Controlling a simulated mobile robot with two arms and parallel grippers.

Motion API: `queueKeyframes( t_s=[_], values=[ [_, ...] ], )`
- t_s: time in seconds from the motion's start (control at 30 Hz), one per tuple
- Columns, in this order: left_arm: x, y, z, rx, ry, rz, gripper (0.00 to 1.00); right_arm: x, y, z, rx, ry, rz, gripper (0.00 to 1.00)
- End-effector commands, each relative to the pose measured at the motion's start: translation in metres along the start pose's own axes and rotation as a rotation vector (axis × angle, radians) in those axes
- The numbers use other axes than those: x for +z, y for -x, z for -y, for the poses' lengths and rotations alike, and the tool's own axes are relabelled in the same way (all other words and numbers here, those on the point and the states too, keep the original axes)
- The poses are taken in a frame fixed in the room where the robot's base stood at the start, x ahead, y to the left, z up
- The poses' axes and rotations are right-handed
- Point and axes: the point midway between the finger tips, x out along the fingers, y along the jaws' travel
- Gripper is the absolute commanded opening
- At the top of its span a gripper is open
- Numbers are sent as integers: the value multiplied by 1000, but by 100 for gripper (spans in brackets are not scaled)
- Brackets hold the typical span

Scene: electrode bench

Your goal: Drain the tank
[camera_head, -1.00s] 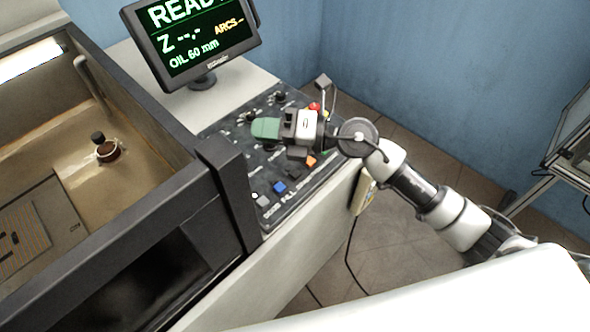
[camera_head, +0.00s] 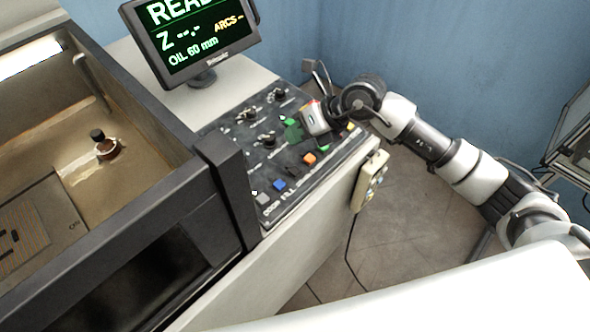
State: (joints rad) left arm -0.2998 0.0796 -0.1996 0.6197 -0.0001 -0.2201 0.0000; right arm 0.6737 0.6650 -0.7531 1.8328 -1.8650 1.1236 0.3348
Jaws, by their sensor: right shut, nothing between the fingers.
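The tank (camera_head: 166,186) stands at left, its thick dark rim around a tan interior with shallow brownish liquid. A brown fitting with a black knob (camera_head: 107,149) stands inside it. My right gripper (camera_head: 294,130), with green fingertips, is shut and empty over the panel's right part; contact cannot be told. My left gripper is out of view.
A monitor (camera_head: 190,35) behind the panel shows "OIL 60 mm" and "ARCS". A cream pendant (camera_head: 369,180) with a cable hangs on the cabinet's right side. A metal stand is at far right.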

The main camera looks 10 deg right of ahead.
Motion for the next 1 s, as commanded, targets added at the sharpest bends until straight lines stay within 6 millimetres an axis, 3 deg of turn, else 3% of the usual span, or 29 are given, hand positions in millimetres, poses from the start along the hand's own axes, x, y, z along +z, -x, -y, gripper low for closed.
queueKeyframes(
  t_s=[0.53, 1.0],
  values=[
    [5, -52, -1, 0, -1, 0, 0, -38, -52, 37, 1, -1, 1, 0],
    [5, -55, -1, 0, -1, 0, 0, -40, -56, 40, 1, 0, 0, 0]
  ],
)
